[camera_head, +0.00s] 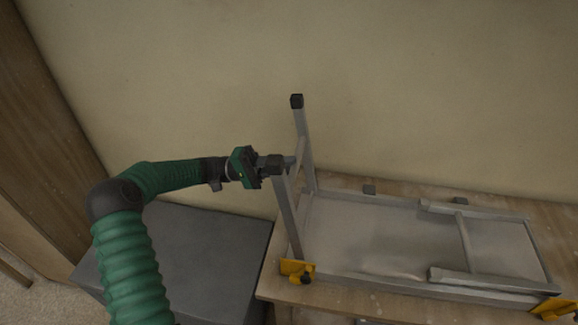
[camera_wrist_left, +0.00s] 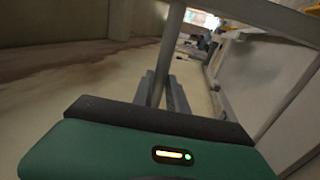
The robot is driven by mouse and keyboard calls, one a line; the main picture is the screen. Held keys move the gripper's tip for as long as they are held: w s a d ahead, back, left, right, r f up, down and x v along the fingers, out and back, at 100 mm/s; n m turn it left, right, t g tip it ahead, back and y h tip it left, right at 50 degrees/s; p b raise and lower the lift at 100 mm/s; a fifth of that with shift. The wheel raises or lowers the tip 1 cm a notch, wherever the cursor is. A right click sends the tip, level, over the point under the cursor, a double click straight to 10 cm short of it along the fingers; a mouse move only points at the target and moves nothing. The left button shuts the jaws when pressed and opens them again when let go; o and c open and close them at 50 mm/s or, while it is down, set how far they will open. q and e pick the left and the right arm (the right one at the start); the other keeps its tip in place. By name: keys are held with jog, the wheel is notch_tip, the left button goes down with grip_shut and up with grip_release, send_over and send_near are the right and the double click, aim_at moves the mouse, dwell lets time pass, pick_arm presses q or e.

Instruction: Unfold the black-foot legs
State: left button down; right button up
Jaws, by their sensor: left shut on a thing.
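A grey metal folding platform (camera_head: 350,232) lies underside up on a wooden bench. At its left end the pair of black-foot legs stands nearly upright, joined by a crossbar. The far leg (camera_head: 304,145) ends in a black foot (camera_head: 296,101). The near leg (camera_head: 287,212) rises to my left gripper (camera_head: 275,165), which is shut on it near its top. The dark fingers and that leg's foot are hard to tell apart. In the left wrist view a grey leg (camera_wrist_left: 169,45) runs between the fingers (camera_wrist_left: 162,88). My right gripper is not in view.
The other leg pair (camera_head: 463,240) lies folded flat at the platform's right. Yellow clamps (camera_head: 297,268) (camera_head: 552,308) sit at the near corners. A dark grey box (camera_head: 200,255) stands left of the bench (camera_head: 350,300). A plastered wall (camera_head: 400,80) rises close behind.

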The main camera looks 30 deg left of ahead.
pick_arm(q)
jog(key=shift+s+f, duration=0.1)
jog(key=shift+f, duration=0.45)
jog(key=c, duration=1.4)
grip_release()
jog(key=shift+a, duration=0.1)
jog(key=shift+o, duration=0.4)
jog(key=shift+a+r, duration=0.1)
jog(key=shift+a, duration=0.05)
jog(key=shift+a, duration=0.1)
jog(key=b+v, duration=0.3)
jog(key=v, duration=1.4)
jog(key=shift+b, duration=0.35)
